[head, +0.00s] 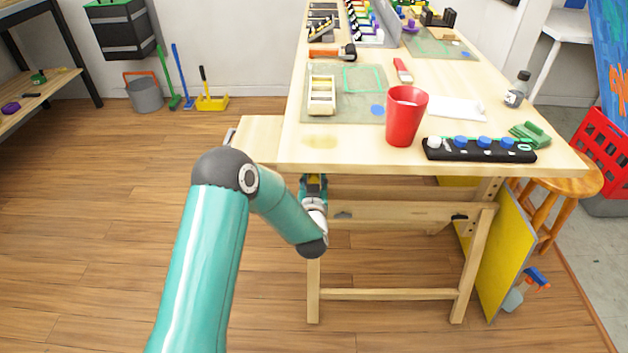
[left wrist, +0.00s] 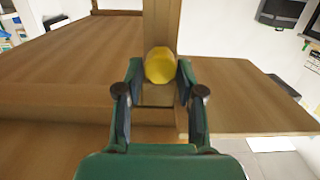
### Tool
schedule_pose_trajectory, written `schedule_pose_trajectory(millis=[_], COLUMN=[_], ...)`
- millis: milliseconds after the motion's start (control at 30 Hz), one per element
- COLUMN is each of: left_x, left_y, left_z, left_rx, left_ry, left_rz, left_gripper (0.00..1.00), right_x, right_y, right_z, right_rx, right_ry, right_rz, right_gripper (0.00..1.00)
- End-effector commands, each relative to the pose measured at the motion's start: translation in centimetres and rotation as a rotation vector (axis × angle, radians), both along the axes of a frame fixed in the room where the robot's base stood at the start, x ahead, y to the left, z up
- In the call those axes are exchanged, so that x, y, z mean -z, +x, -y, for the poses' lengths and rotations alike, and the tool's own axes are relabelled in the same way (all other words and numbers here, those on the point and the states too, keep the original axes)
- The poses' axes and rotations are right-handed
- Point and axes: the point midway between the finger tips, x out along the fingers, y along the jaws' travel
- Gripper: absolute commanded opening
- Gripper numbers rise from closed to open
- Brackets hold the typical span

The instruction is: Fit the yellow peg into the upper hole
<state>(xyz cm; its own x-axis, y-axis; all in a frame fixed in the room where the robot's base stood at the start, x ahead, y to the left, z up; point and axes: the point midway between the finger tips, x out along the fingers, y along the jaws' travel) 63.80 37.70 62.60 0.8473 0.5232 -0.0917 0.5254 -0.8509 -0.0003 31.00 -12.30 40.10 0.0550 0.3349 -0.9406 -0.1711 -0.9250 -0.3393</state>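My left gripper (head: 313,180) is just under the near left edge of the workbench, by the top of its front left leg. In the left wrist view the gripper (left wrist: 157,72) has its two fingers closed on the sides of the yellow peg (left wrist: 160,65). The peg's round end shows, in front of a wooden post (left wrist: 160,25). The rest of the peg is hidden. I cannot make out the upper hole in either view, nor whether the peg touches the wood. My right gripper is not in view.
The workbench (head: 340,157) carries a red cup (head: 405,118), a black strip with knobs (head: 480,150) and a cream slotted block (head: 321,95) near its front. A lower rail (head: 400,213) crosses under the top. A yellow panel (head: 495,260) leans at the right.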

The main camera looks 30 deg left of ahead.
Motion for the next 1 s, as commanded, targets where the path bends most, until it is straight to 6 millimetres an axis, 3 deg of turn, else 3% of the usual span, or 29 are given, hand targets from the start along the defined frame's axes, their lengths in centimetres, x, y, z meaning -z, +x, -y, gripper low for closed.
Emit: schedule_pose_trajectory(millis=[100, 467, 1000], left_x=[0.0, 0.0, -0.4], left_y=[0.0, -0.3, -4.1], left_z=[0.0, 0.2, 2.6], left_rx=[0.000, 0.001, 0.001], left_ry=[0.000, 0.000, -0.001], left_rz=[0.000, 0.000, 0.001], left_gripper=[0.59, 0.59, 0.59], right_x=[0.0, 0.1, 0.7], right_y=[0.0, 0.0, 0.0], right_z=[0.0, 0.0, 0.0], right_rx=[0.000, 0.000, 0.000], right_ry=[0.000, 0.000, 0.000], right_rz=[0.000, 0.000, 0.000], right_gripper=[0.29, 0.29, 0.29])
